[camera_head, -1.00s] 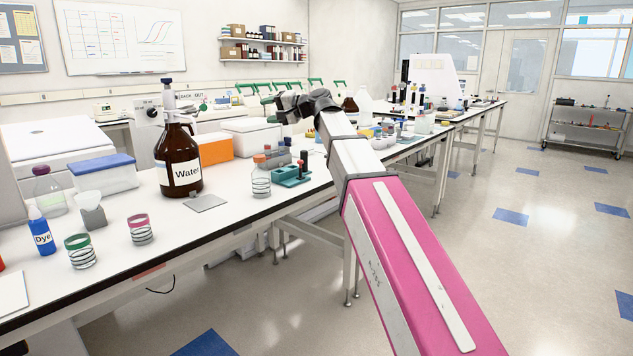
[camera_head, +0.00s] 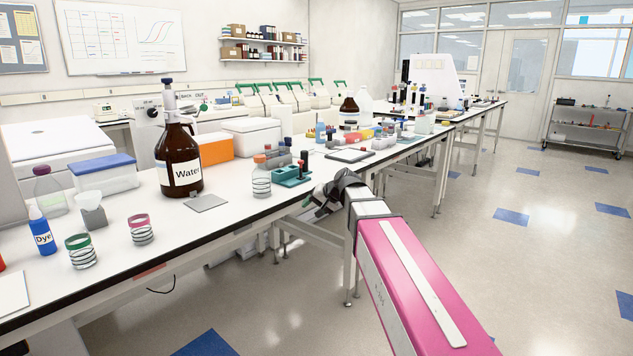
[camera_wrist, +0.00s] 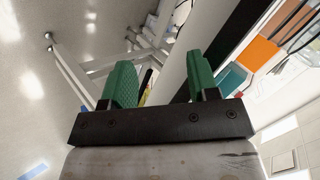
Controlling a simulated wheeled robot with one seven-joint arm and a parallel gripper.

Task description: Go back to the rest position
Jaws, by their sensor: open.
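My gripper shows in the wrist view (camera_wrist: 155,85) with its two green fingers spread apart and nothing between them. In the head view my gripper (camera_head: 312,200) is at the end of my pink and white arm, low by the front edge of the long white bench (camera_head: 120,262). The fingers are small and partly hidden there. Several thermal cyclers with green handles (camera_head: 290,98) stand at the back of the bench, apart from my gripper.
Near my gripper on the bench are a teal rack (camera_head: 291,178), a clear bottle with an orange cap (camera_head: 261,180) and a grey flat pad (camera_head: 350,156). A brown Water bottle (camera_head: 179,160) stands further left. The floor (camera_head: 540,260) on the right is open.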

